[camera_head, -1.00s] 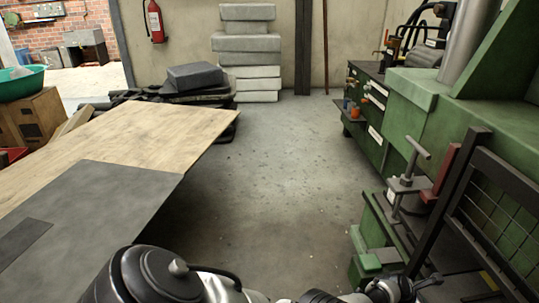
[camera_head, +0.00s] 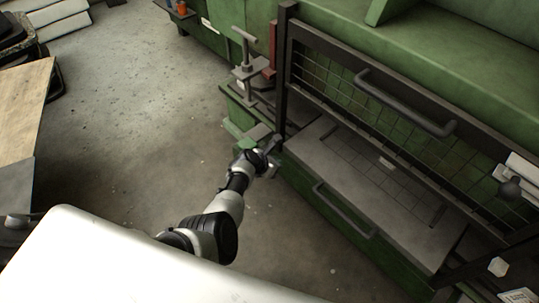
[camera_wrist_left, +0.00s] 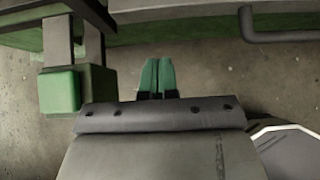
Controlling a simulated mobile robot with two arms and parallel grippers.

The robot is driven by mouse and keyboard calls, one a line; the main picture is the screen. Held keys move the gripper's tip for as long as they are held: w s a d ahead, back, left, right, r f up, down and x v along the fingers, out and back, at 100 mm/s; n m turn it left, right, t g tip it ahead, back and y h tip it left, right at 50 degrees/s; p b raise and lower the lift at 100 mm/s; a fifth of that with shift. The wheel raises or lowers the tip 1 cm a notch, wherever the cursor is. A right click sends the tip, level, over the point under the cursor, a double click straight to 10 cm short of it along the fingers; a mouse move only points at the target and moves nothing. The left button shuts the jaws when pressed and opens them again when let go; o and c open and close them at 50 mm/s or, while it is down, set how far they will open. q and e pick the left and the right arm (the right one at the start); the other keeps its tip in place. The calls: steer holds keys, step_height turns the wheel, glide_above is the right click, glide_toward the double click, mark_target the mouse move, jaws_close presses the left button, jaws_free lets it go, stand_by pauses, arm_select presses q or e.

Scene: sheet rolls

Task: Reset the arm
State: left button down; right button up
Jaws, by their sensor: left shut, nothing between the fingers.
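My left arm reaches in the head view from the lower left towards the green machine (camera_head: 350,215). My left gripper (camera_head: 271,148) is at the machine's front left corner, beside its green foot block. In the left wrist view its two green-tipped fingers (camera_wrist_left: 158,78) are together with nothing between them, over the concrete floor. A green block on the machine (camera_wrist_left: 62,92) stands to their left in that view, apart from them. My right gripper is not in view.
A metal clamp with a T-handle (camera_head: 246,65) stands on the machine's corner. A mesh guard (camera_head: 330,70) with a bar handle (camera_head: 405,103) rises behind a grey bed. A wooden table (camera_head: 22,110) is at the left. Concrete floor (camera_head: 130,110) between is clear.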

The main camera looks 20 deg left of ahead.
arm_select(q)
steer(key=s+a+f+m+g+y, duration=0.2)
steer(key=s+f+m, duration=0.6)
steer(key=s, duration=0.5)
steer(key=s+a+f+m+g+y, duration=0.1)
steer(key=s+a+f+m+g, duration=0.2)
steer(key=s+f+m, duration=0.8)
steer(key=s+a+f+m+g, duration=0.1)
steer(key=s+m, duration=0.5)
steer(key=s, duration=0.8)
steer(key=s+a+f+m+g+y, duration=0.1)
steer(key=s+m, duration=0.6)
steer(key=s, duration=0.7)
steer(key=shift+s+a+f+m+y+p, duration=0.3)
steer(key=shift+s+f+p, duration=0.15)
steer(key=shift+f, duration=0.15)
steer(key=shift+w, duration=0.1)
